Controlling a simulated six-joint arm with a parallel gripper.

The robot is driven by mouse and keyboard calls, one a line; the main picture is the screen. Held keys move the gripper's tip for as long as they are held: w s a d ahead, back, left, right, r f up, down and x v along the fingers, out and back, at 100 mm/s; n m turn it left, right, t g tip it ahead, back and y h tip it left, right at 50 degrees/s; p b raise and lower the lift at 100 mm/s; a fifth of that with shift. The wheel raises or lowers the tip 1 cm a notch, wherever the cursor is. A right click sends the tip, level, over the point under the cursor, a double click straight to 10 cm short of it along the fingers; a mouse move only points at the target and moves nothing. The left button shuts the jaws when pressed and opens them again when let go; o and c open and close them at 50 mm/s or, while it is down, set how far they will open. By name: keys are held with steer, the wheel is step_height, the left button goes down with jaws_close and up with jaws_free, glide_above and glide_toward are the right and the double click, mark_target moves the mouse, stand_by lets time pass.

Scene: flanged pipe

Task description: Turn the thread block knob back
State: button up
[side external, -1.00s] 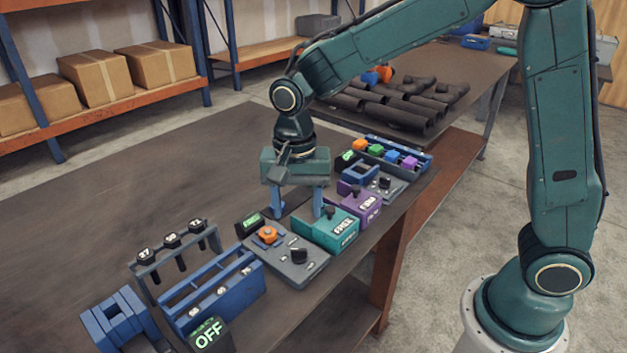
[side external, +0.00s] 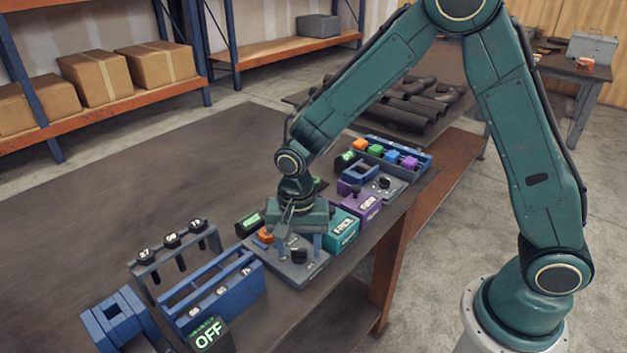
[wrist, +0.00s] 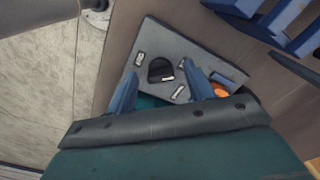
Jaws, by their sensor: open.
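A black knob (side external: 299,256) stands on a grey plate (side external: 290,276) with an orange piece (side external: 265,236) near its far left. I cannot read which knob is the thread block's. My gripper (side external: 297,246) is open and low over this plate, pointing down. In the wrist view the knob (wrist: 161,70) lies between and just beyond the two blue fingers, with small white labels around it on the plate (wrist: 195,55). I cannot tell whether the fingers touch the knob. The teal block (side external: 343,230) and the purple block (side external: 362,203), each lettered, stand to the right of the gripper.
Blue racks (side external: 215,290) and a block reading OFF (side external: 208,337) stand to the left. A tray of coloured cubes (side external: 412,162) is at the far right end. The table's right edge is close to the plate.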

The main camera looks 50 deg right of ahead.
steer(key=shift+c, duration=0.2)
steer(key=c, duration=0.9)
steer(key=shift+c, duration=0.2)
steer(key=shift+n, duration=0.4)
steer(key=n, duration=0.9)
steer(key=shift+d+r, duration=0.1)
steer(key=shift+d, duration=0.05)
steer(key=o, duration=1)
